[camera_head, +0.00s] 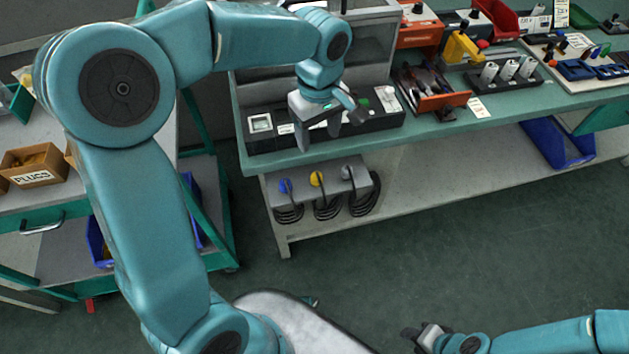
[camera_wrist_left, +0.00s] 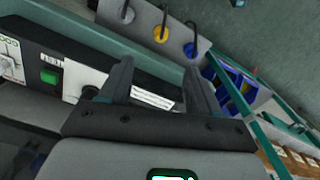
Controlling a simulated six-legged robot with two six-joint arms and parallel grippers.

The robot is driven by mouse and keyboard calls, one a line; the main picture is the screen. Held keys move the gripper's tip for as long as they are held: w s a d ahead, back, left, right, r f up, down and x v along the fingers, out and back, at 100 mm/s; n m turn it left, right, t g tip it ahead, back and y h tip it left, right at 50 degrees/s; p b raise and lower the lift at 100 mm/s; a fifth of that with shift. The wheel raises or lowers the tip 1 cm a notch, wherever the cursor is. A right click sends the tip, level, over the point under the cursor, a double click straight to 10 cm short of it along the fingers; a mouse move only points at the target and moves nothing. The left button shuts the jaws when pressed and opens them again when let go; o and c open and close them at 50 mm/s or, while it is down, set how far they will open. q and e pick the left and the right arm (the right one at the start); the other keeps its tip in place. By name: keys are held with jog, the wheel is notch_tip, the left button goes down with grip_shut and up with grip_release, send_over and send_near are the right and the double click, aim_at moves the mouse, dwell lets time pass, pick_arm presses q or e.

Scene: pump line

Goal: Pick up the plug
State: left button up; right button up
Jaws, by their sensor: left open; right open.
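Three round plugs sit in a row on a grey holder (camera_head: 330,180) below the bench's front edge: a blue plug (camera_head: 285,186), a yellow plug (camera_head: 317,178) and a grey plug (camera_head: 348,172), with black cables coiled beneath. The wrist view shows the blue plug (camera_wrist_left: 190,50), yellow plug (camera_wrist_left: 160,34) and grey plug (camera_wrist_left: 127,14) beyond the fingertips. My left gripper (camera_head: 332,130) is open and empty, above the bench's front edge and apart from the plugs; it also shows in the wrist view (camera_wrist_left: 157,72). My right gripper (camera_head: 408,333) is open and empty at the bottom, far from the plugs.
A black panel (camera_head: 265,137) with a green switch lies along the bench's front, beneath my left gripper. A box labelled PLUGS (camera_head: 36,178) stands on the cart at left. Tools and an orange tray (camera_head: 443,101) occupy the bench at right. The floor before the holder is clear.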

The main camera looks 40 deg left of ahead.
pick_arm(q)
jog(key=b, duration=0.1)
send_over(318, 176)
notch_tip(318, 176, down, 9)
jog(key=shift+w+a+f, duration=0.1)
jog(key=shift+w+a, duration=0.05)
notch_tip(318, 176, down, 6)
jog(key=shift+r, duration=0.1)
jog(key=c, duration=1.1)
jog(key=shift+c, duration=0.2)
